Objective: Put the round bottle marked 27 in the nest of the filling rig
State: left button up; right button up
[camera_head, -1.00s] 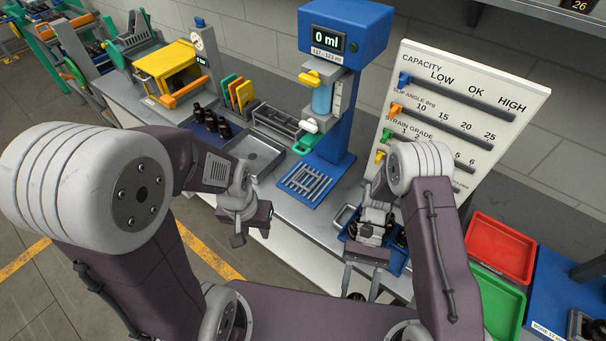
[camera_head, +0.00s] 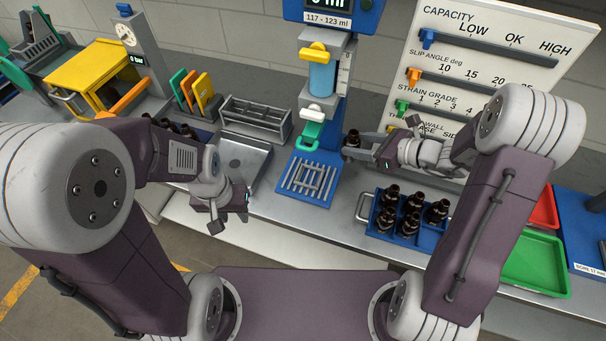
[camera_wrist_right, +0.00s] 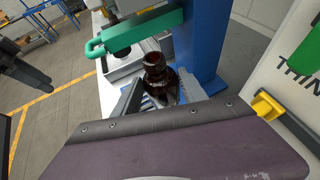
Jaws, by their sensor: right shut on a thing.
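My right gripper (camera_head: 366,150) is shut on a dark amber bottle (camera_head: 351,138), held upright just right of the filling rig (camera_head: 321,75). In the right wrist view the bottle (camera_wrist_right: 157,75) stands between the fingers, its neck near the rig's green lever (camera_wrist_right: 135,30). No number on it can be read. The rig's slatted grey grid (camera_head: 308,180) on a blue base lies empty below the nozzle; I take its central square as the nest. My left gripper (camera_head: 229,218) appears open and empty, in front of the bench's front edge.
A blue crate (camera_head: 367,212) with several amber bottles stands right of the rig. A metal tray (camera_head: 243,165) and a grey rack (camera_head: 255,118) are left of it. Red (camera_head: 543,208) and green (camera_head: 535,262) trays lie far right. A slider board (camera_head: 480,50) stands behind.

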jog(key=a+f, duration=0.2)
jog(key=a, duration=0.1)
jog(key=a+f, duration=0.2)
jog(key=a, duration=0.2)
jog(key=a+f+p, duration=0.1)
jog(key=a+f, duration=0.1)
jog(key=a, duration=0.2)
jog(key=shift+a+f, duration=0.2)
jog(key=shift+f, duration=0.45)
notch_tip(320, 180, down, 3)
jog(key=shift+r+p, duration=0.1)
jog(key=shift+p, duration=0.4)
jog(key=shift+w+f, duration=0.1)
jog(key=shift+f, duration=0.4)
